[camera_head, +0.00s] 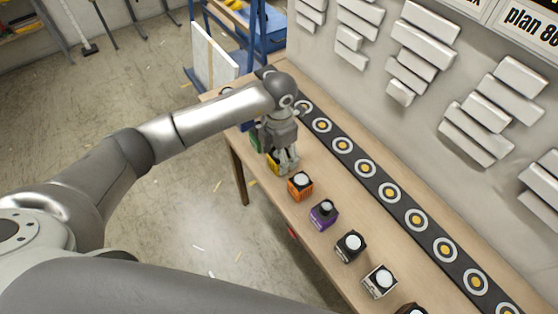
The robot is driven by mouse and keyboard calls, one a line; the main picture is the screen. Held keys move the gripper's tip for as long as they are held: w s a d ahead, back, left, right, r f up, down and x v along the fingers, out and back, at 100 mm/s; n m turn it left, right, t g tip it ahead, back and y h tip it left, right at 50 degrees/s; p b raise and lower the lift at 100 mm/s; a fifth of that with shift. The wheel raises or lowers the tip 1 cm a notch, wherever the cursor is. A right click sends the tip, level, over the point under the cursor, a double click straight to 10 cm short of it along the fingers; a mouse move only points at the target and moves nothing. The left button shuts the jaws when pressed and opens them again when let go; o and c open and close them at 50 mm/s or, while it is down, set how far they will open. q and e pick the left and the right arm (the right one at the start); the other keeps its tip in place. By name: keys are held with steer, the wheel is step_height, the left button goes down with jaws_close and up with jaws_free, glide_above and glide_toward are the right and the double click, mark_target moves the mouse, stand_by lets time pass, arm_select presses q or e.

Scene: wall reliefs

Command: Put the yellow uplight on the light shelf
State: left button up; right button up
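The yellow uplight (273,164) is a small block on the wooden table, in the row along the table's near edge. It is mostly hidden behind my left gripper (285,166). My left gripper points down right at it, with its fingers over or beside the block. I cannot tell whether the fingers are closed on it. A long black strip with a row of white rings and yellow centres (391,194) runs along the table by the wall; it may be the light shelf. My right gripper is not in view.
An orange block (300,186), a purple one (323,214), a black one (350,246) and a white-sided one (380,281) continue the row. A green block (254,141) is partly hidden behind my gripper. White wall reliefs (426,43) hang above the strip.

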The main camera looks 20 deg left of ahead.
arm_select(q)
step_height(320, 180, up, 8)
steer(key=shift+w+f+b, duration=0.1)
steer(key=shift+b, duration=1)
steer(key=shift+r, duration=0.55)
